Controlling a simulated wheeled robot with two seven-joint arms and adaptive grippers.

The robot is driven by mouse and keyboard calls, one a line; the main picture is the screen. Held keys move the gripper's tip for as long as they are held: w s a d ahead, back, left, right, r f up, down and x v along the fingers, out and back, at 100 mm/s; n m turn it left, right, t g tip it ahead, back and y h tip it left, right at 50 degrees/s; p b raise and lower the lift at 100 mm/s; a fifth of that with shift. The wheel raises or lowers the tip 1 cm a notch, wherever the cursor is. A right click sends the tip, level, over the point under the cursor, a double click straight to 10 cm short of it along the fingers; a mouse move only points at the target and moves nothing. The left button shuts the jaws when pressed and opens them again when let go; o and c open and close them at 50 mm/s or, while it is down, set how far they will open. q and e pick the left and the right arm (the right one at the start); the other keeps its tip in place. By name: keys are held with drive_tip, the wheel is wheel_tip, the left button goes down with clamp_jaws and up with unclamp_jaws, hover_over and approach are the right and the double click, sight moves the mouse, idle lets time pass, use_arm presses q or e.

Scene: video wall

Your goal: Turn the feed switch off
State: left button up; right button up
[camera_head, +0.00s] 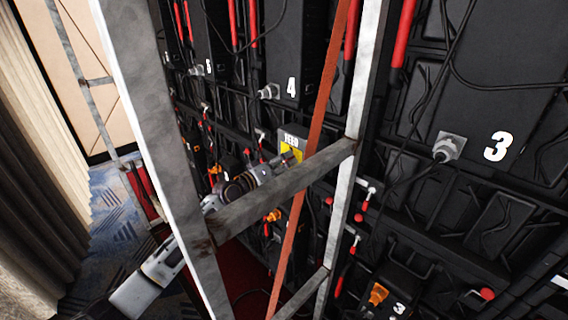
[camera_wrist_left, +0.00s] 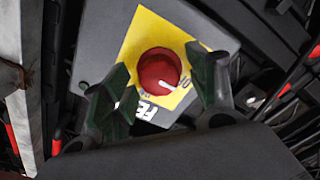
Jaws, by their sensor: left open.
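The feed switch is a round red knob (camera_wrist_left: 159,68) with a short white mark toward its lower right edge. It sits on a yellow plate (camera_wrist_left: 143,31) on a grey box (camera_wrist_left: 101,46); its printed label is partly covered. In the head view the box (camera_head: 292,136) is small, behind a frame bar, and the knob is hidden. My left gripper (camera_wrist_left: 160,80) is open, with one green-padded finger on each side of the knob. Small gaps seem to show; contact is unclear. In the head view the left gripper (camera_head: 284,160) reaches the yellow plate. My right gripper is out of view.
A grey metal frame (camera_head: 170,130) and a rust-red diagonal brace (camera_head: 312,140) stand between the head camera and the black panel wall (camera_head: 520,90). My left arm passes behind the frame. Cables and plugs (camera_head: 448,147) hang on the panels. A curtain (camera_head: 35,150) is at left.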

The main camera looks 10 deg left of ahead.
use_arm(q)
drive_tip(key=v, duration=1.1)
drive_tip(key=shift+s+a, duration=0.2)
drive_tip(key=shift+s, duration=0.1)
idle(0.8)
